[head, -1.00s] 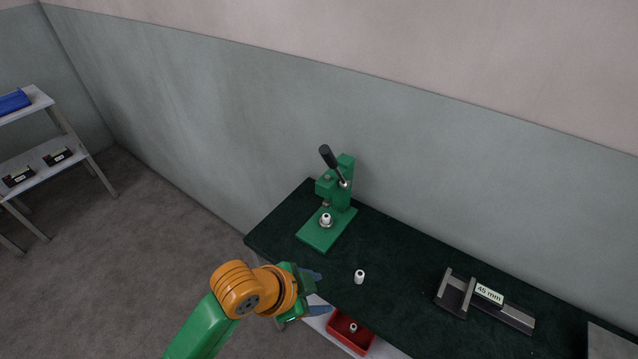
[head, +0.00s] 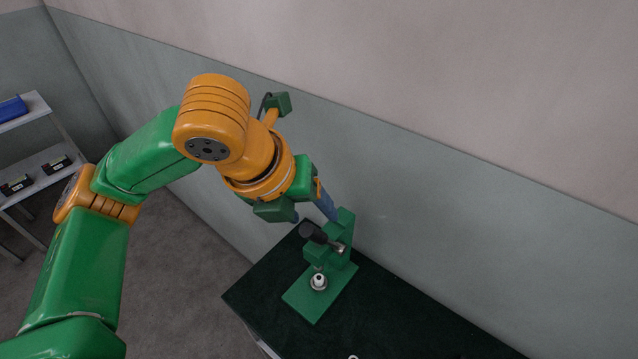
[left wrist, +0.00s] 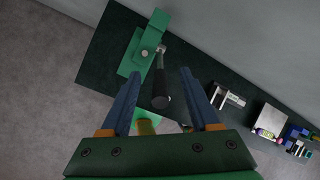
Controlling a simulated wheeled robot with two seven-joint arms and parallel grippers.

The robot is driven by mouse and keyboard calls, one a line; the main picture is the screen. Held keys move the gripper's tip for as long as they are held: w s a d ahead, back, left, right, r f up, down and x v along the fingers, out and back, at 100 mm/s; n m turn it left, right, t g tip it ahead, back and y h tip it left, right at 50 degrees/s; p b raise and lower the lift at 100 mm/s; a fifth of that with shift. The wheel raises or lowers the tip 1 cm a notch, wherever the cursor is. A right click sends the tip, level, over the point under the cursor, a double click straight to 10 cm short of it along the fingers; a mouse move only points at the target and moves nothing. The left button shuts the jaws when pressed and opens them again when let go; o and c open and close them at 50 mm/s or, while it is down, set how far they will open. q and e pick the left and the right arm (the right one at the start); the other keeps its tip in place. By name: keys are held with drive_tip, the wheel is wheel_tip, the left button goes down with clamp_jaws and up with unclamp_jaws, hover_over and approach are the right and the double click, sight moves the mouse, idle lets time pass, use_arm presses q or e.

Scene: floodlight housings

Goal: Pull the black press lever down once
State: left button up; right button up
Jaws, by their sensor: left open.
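The green press (head: 338,263) stands at the far left end of the dark bench. Its black lever (head: 312,233) points toward the camera, with the knob lower than the press top. A small white cylinder (head: 319,282) sits on the press base. My left gripper (head: 314,216) is open, just above and behind the knob in the head view. My right gripper is not in view.
In the left wrist view a grey fixture (left wrist: 228,97) and a lighter plate (left wrist: 267,120) lie farther along. A shelf (head: 35,165) stands at far left.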

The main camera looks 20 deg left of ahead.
sight(315, 238)
use_arm(q)
drive_tip(key=s+f, duration=0.1)
drive_tip(key=s+d+f, duration=0.1)
drive_tip(key=f, duration=0.1)
drive_tip(key=shift+s, duration=0.1)
drive_tip(key=shift+w+d+f, duration=0.15)
drive_tip(key=shift+w+f, duration=0.8)
drive_tip(key=shift+f, duration=0.05)
drive_tip(key=shift+w+f, duration=0.1)
drive_tip(key=shift+w, duration=0.15)
drive_tip(key=shift+s+r, duration=0.2)
drive_tip(key=shift+s, duration=0.2)
clamp_jaws()
drive_tip(key=c, duration=0.6)
unclamp_jaws()
clamp_jaws()
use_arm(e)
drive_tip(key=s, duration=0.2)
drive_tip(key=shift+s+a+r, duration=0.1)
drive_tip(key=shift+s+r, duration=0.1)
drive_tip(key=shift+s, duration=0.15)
use_arm(q)
drive_tip(key=shift+f, duration=0.1)
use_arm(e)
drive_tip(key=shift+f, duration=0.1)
